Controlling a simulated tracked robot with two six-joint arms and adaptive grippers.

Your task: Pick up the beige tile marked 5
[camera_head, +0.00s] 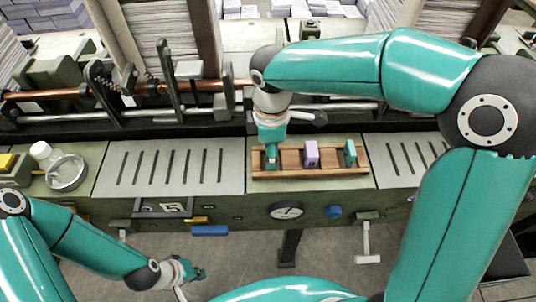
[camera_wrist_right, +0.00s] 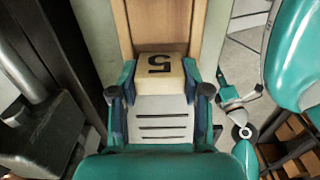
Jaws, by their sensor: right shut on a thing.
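The beige tile marked 5 (camera_wrist_right: 164,72) sits between the fingers of my right gripper (camera_wrist_right: 160,95) in the right wrist view, its digit upside down there. In the head view my right gripper (camera_head: 271,154) points down at the left end of the wooden rack (camera_head: 325,173), shut on the tile, which it mostly hides. Whether the tile touches the rack is unclear. A purple tile (camera_head: 311,154) and a green tile (camera_head: 350,153) stand in the rack. My left gripper (camera_head: 188,272) is low at the lower left, away from the rack, its fingers too small to read.
Slotted plates (camera_head: 165,168) lie beside the rack on the green machine's bench. A copper bar (camera_head: 130,93) and upright levers stand behind. A gauge (camera_head: 286,211) is on the front.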

